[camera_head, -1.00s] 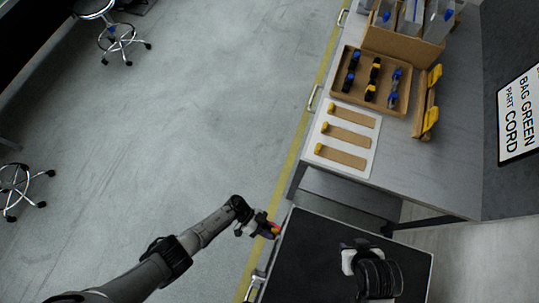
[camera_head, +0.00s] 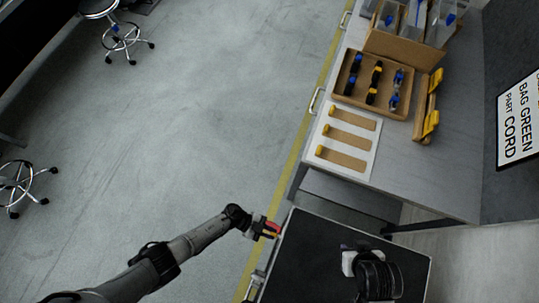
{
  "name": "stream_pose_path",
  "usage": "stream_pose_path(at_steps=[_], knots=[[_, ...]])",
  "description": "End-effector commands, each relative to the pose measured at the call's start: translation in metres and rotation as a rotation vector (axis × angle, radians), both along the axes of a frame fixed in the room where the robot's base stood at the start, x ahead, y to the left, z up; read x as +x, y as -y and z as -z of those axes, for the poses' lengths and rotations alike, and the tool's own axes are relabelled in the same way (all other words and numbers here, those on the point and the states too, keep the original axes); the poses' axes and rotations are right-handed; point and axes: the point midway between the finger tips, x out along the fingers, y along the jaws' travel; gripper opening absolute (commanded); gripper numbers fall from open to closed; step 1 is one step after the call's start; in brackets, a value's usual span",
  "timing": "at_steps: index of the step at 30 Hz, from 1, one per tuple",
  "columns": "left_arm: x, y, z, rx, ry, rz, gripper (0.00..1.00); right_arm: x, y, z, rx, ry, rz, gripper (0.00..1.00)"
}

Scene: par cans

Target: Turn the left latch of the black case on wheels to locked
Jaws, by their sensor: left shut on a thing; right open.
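The black case (camera_head: 315,250) stands at the lower right, its dark flat top edged with pale metal trim. Its wheels are out of sight. My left gripper (camera_head: 271,230) is at the upper left edge of the case, shut on the left latch, a small red and orange piece (camera_head: 273,227). The jaws cover much of the latch, and its exact angle is hard to tell. My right gripper (camera_head: 352,262) is over the case top, seen from above, open; its fingertips are mostly hidden by its own body.
A metal handle or fitting (camera_head: 256,283) is on the case's left side. A grey workbench (camera_head: 455,165) stands beyond the case, with a cardboard tray (camera_head: 342,94) of clips and a white board (camera_head: 368,163). Open floor (camera_head: 170,130) lies to the left.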

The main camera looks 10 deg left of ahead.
Motion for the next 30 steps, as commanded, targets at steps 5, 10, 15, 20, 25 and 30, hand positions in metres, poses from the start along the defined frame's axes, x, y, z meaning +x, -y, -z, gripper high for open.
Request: stream_pose_path(at_steps=[5,10,15,20,25,30], knots=[[0.0001,0.0006,-0.0008,-0.005,0.007,0.001,0.0,0.0,-0.0001,-0.0002,0.0,0.0,0.0,0.43],[0.0001,0.0007,-0.0009,-0.005,0.008,0.002,0.0,0.0,-0.0001,-0.0002,0.0,0.0,0.0,0.43],[0.0003,0.0008,-0.001,-0.005,0.007,0.001,0.25,0.0001,-0.0003,-0.0002,0.001,0.0,0.001,0.43],[0.0002,0.0005,-0.0007,-0.003,0.007,0.001,0.4,0.0001,-0.0009,-0.0002,0.003,0.001,0.002,0.43],[0.0001,0.0004,-0.0004,-0.002,0.007,0.001,0.43,0.0001,-0.0012,-0.0002,0.004,0.0,0.003,0.43],[0.0009,-0.0033,-0.0019,-0.001,0.007,0.001,0.43,0.0001,-0.0012,-0.0013,0.004,0.0,0.003,0.43]])
